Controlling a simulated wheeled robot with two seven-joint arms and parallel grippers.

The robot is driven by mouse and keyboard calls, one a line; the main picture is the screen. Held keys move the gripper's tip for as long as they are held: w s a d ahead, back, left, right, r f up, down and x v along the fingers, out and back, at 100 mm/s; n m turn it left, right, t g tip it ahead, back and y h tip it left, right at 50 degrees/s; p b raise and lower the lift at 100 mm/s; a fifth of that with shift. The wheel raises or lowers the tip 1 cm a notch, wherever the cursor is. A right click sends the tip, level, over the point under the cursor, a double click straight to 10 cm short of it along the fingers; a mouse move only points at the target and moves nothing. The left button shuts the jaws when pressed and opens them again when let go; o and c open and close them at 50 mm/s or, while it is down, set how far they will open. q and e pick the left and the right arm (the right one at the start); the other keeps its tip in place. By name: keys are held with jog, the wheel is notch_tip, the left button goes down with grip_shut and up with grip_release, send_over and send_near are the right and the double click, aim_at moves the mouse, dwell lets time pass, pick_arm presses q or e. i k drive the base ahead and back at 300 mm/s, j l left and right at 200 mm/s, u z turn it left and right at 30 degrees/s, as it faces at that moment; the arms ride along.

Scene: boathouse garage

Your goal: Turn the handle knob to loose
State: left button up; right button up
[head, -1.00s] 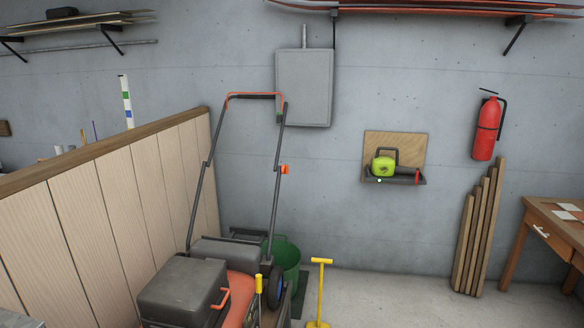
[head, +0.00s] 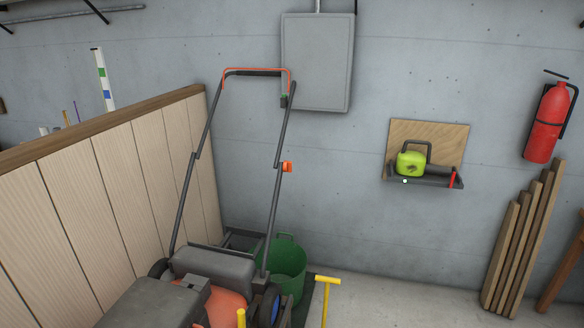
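A lawn mower (head: 208,275) with a grey and orange body stands at the lower middle of the head view. Its dark folding handle (head: 253,72) rises behind it, with an orange bar along the top. An orange knob (head: 287,167) sits on the right handle tube, about halfway up. From here I cannot tell whether the knob is tight or loose. Neither of my grippers is in view.
A wooden plank partition (head: 100,170) stands close on the mower's left. A green bucket (head: 289,262) and a yellow T-handle (head: 328,280) are at its right. Timber planks (head: 520,245) lean below a fire extinguisher (head: 545,125). Open floor lies between.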

aim_at(287, 166)
jog(key=i+l+u, duration=0.1)
jog(key=i+l, duration=0.15)
jog(key=l, duration=0.2)
jog(key=i+l+u, duration=0.1)
jog(key=i+l, duration=0.15)
jog(key=l, duration=0.2)
jog(key=i+l, duration=0.25)
jog(key=l, duration=0.2)
jog(key=i+l+u, duration=0.15)
jog(key=l, duration=0.35)
jog(key=i+l+u, duration=0.1)
jog(key=i+l, duration=0.2)
jog(key=l, duration=0.2)
jog(key=i+l+u, duration=0.1)
jog(key=l, duration=0.4)
jog(key=i+l+u, duration=0.1)
jog(key=i+l, duration=0.15)
jog(key=l, duration=0.3)
jog(key=i+l, duration=0.15)
jog(key=l, duration=0.4)
jog(key=i+u, duration=0.05)
